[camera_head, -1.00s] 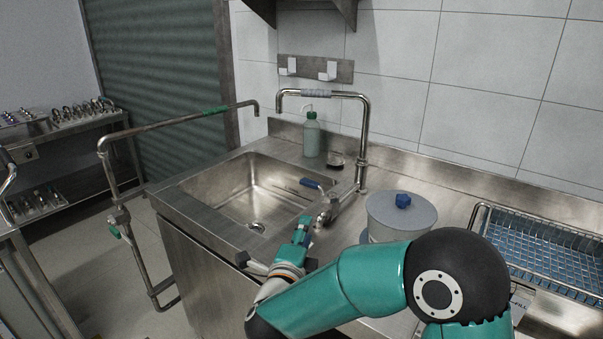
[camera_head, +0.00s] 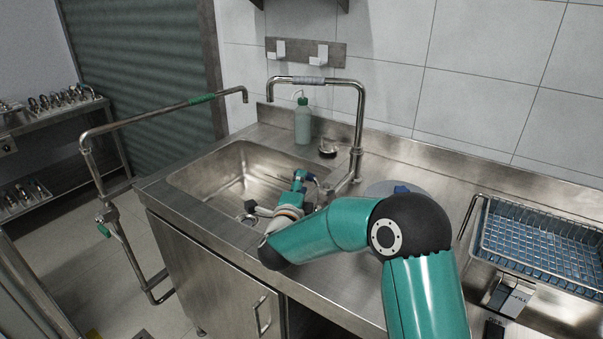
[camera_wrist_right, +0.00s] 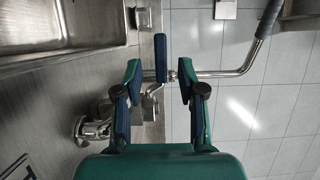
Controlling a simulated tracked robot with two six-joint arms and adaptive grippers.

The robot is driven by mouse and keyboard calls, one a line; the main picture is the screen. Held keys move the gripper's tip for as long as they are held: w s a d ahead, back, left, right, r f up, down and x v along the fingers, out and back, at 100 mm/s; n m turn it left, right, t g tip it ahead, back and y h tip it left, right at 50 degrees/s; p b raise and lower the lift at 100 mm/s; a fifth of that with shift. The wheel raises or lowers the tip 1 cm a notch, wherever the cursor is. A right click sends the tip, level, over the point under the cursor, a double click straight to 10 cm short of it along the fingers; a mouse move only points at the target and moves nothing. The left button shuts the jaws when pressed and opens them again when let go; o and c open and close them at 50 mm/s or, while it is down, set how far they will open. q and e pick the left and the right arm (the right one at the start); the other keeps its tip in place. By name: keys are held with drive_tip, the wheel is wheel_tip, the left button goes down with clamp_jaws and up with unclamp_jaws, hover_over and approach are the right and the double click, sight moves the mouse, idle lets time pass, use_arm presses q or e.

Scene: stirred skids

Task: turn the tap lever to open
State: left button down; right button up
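The steel tap (camera_head: 357,125) rises behind the sink, its tall bent spout reaching left over the basin. Its blue-ended lever (camera_wrist_right: 161,58) shows in the right wrist view, pointing away just beyond and between the fingertips, with no visible contact. In the head view the lever is mostly hidden behind my right gripper (camera_head: 299,182), which is low over the sink's right edge beside the tap body. In the wrist view the right gripper (camera_wrist_right: 160,82) has its two blue-padded fingers apart, with a clear gap between them. My left gripper is out of view.
The sink basin (camera_head: 215,172) lies left of the gripper. A round lidded pot (camera_head: 385,187) is partly behind my arm. A wire basket (camera_head: 540,240) sits right; a bent pipe stand (camera_head: 100,180) stands left.

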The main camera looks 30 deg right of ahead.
drive_tip(key=shift+p+x, duration=0.35)
drive_tip(key=shift+x, duration=2)
clamp_jaws()
drive_tip(key=shift+f, duration=0.1)
